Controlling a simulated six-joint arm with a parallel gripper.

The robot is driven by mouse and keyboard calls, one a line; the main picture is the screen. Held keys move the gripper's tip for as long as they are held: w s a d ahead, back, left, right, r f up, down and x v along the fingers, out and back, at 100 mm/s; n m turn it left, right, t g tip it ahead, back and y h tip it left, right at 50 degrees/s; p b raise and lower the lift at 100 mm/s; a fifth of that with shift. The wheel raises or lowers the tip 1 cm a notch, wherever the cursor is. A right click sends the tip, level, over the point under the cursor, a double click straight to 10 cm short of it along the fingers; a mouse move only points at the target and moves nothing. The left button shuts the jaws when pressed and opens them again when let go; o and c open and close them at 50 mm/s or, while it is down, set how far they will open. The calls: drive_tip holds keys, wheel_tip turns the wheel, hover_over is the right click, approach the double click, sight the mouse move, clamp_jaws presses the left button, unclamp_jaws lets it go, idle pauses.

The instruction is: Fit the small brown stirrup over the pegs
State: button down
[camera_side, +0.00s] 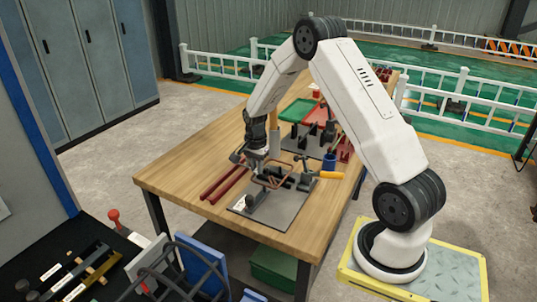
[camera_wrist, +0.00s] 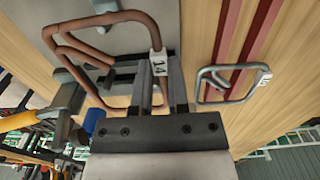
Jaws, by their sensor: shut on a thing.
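The brown stirrup (camera_wrist: 100,19) is a bent-rod loop with a white tag reading 14. In the wrist view my gripper (camera_wrist: 162,68) is shut on its tagged side, and the loop reaches out to the left. In the side view the brown stirrup (camera_side: 272,184) is over the grey plate (camera_side: 277,217), below and right of my gripper (camera_side: 252,163). Dark upright pegs (camera_side: 287,182) stand on the plate near the loop. I cannot tell whether the loop is around any peg or how high it is.
A grey stirrup with a white tag (camera_wrist: 200,88) lies to the right in the wrist view. Dark red bars (camera_side: 222,184) lie left of the plate. A blue cup (camera_side: 329,161), a yellow handle (camera_side: 331,175) and a green tray (camera_side: 295,110) are on the table. The table's front left is clear.

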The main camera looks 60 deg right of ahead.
drive_tip(key=shift+f, duration=1.2)
drive_tip(key=shift+f, duration=0.2)
drive_tip(key=c, duration=0.5)
unclamp_jaws()
drive_tip(key=shift+c, duration=0.2)
drive_tip(key=shift+r, duration=3.9)
drive_tip(key=shift+r, duration=0.1)
drive_tip(key=shift+r, duration=2.9)
